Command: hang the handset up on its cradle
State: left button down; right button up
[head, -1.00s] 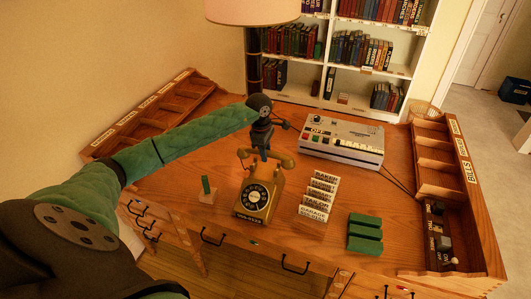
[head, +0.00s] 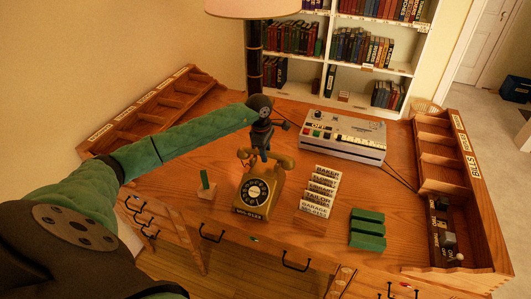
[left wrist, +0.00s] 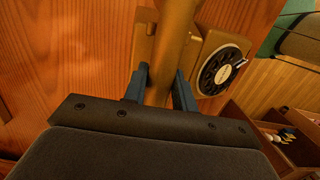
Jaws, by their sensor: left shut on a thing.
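The brass-coloured telephone (head: 258,192) with a black dial stands upright on the desk; its dial and body also show in the left wrist view (left wrist: 222,68). The brass handset (head: 284,160) lies crosswise at the top of the telephone, over the cradle. My left gripper (head: 264,157) reaches down from above and is shut on the middle of the handset's grip. In the left wrist view the handset (left wrist: 176,25) runs between the two fingers (left wrist: 160,88). The gripper hides part of the cradle, and I cannot tell whether the handset rests on it. My right gripper is not in view.
A grey machine with buttons (head: 342,137) stands behind right. A rack of labelled cards (head: 318,192) and green blocks (head: 366,228) are to the right. A small stand with a green piece (head: 206,187) is left. Pigeonhole trays (head: 150,113) line the desk's sides.

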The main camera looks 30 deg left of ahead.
pick_arm(q)
jog(key=shift+b, duration=0.9)
dwell(1.0)
jog(key=shift+f+b, duration=1.1)
jog(key=shift+f, duration=0.25)
dwell(0.3)
jog(key=c, duration=1)
grip_release()
jog(key=shift+c, duration=0.2)
jog(key=r, duration=0.2)
jog(key=r+b, duration=0.1)
jog(key=r, duration=0.1)
jog(key=r+b, duration=0.1)
jog(key=r, duration=0.1)
jog(key=shift+s+a, duration=0.1)
jog(key=shift+a, duration=0.25)
jog(key=shift+a+r+b, duration=0.1)
jog(key=shift+r+b, duration=0.3)
jog(key=shift+r, duration=0.45)
